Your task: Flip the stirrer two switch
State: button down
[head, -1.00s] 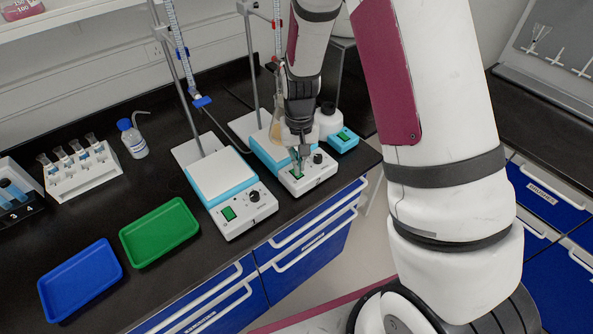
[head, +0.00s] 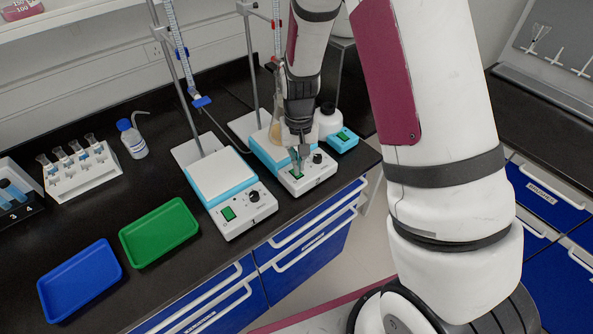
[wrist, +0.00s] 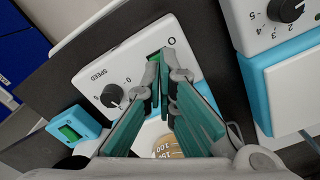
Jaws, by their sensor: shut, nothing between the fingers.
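Two white and light-blue stirrers stand side by side near the counter's front edge. My gripper (head: 298,163) is shut and empty, pointing down at the front panel of the right-hand stirrer (head: 318,177). That stirrer's green switch (head: 297,175) is partly hidden by the fingers. In the wrist view the fingertips (wrist: 160,78) are right at the green switch (wrist: 154,54); I cannot tell whether they touch it. The panel's black speed knob (wrist: 112,95) is beside them. The left-hand stirrer (head: 240,222) has its own green switch (head: 228,213), clear of the gripper.
A flask (head: 276,130) stands on the right-hand stirrer, behind my gripper. A small teal device (head: 343,139) is to its right. A green tray (head: 159,232) and a blue tray (head: 80,282) lie left. Burette stands rise behind the stirrers.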

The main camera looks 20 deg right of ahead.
jog(key=shift+f+b, duration=0.4)
jog(key=shift+f, duration=0.7)
dwell(0.7)
jog(key=shift+r+p, duration=1.4)
jog(key=shift+r, duration=2.15)
jog(key=shift+r, duration=0.25)
jog(key=s+r+n+t, duration=0.1)
jog(key=s+r, duration=0.4)
jog(key=r, duration=0.3)
jog(key=s+r+t, duration=0.2)
jog(key=s+r, duration=0.2)
jog(key=r, duration=0.4)
jog(key=s+r+n+t, duration=0.1)
jog(key=s+r, duration=0.4)
jog(key=r, duration=0.3)
jog(key=s+r+t, duration=0.1)
jog(key=s+r, duration=0.2)
jog(key=s, duration=0.7)
jog(key=shift+r+t, duration=0.3)
jog(key=shift+r, duration=0.1)
